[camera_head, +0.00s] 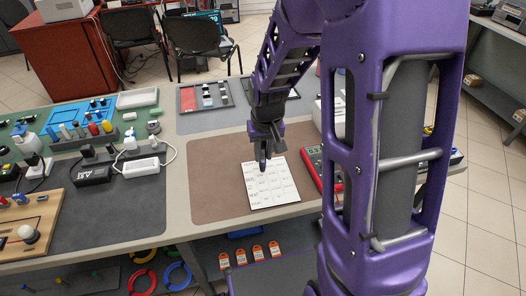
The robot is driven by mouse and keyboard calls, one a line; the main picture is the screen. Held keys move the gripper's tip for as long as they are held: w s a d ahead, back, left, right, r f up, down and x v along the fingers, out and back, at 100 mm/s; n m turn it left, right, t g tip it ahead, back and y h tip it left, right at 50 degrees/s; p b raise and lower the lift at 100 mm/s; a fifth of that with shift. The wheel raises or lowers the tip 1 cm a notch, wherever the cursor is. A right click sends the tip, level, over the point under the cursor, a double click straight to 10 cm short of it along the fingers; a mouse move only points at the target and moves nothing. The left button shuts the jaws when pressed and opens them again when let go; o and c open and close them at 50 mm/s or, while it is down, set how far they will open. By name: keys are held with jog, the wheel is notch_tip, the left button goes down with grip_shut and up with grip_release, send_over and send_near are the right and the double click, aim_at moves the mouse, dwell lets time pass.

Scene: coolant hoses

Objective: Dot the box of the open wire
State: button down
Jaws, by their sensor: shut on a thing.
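A white card (271,187) with a grid of printed boxes lies on the brown mat (215,180). The text in its boxes is too small to read. My gripper (263,160) is above the card's upper left part, shut on a dark, upright marker-like thing (263,166). I cannot tell whether its tip touches the card. A red multimeter (316,171) lies to the right of the card, partly hidden by my arm. I cannot make out the wires, and any dots on the card are too small to see.
A wooden board (38,215) is at the far left. The brown mat is clear left of the card.

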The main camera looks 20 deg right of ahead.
aim_at(264, 167)
jog(key=shift+f+b, duration=1.7)
jog(key=shift+f, duration=1.3)
jog(key=shift+f+b, duration=0.5)
jog(key=shift+f, duration=0.05)
jog(key=shift+r+p, duration=2.3)
jog(key=shift+r, duration=1.25)
